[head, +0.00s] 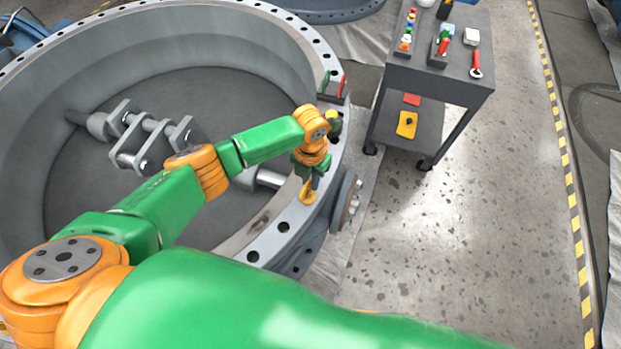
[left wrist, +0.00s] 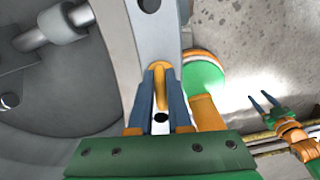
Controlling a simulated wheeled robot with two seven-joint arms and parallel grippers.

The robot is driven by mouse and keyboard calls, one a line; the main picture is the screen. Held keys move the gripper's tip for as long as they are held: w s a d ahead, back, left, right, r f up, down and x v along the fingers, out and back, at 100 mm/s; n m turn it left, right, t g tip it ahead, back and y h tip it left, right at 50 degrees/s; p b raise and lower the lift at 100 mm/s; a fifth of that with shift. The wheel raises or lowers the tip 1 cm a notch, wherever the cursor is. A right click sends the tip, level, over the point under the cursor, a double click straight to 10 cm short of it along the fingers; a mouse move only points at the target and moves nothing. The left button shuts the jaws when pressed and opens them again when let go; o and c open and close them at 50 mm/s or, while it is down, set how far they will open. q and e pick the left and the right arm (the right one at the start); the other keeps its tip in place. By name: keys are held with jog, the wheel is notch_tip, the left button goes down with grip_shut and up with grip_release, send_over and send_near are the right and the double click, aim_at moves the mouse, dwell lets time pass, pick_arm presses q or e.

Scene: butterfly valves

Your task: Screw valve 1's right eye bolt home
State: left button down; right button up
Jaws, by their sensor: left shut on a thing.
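The large grey valve ring (head: 250,21) fills the left of the head view, its flange top drilled with several bolt holes. My left gripper (head: 308,186) points down over the flange's right side and is shut on a yellow-orange eye bolt (head: 307,196). In the left wrist view the eye bolt (left wrist: 160,84) stands between the two blue fingers of the left gripper (left wrist: 161,82), over the flange (left wrist: 152,40). Its thread is hidden, so I cannot tell how deep it sits. My right gripper (left wrist: 263,101) shows at the right of the left wrist view, its fingers apart and empty.
A grey tool cart (head: 445,75) stands at the upper right with small parts and a red-handled tool (head: 476,65). A small rack with red and green pieces (head: 332,88) sits on the flange beyond my gripper. The speckled floor (head: 470,230) right of the valve is clear.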

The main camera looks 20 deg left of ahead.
aim_at(310, 181)
pick_arm(q)
jog(key=shift+s+f, duration=0.15)
jog(key=shift+s, duration=0.05)
jog(key=c, duration=0.8)
grip_release()
jog(key=shift+c, duration=0.2)
jog(key=shift+r, duration=3.7)
jog(key=shift+f, duration=0.1)
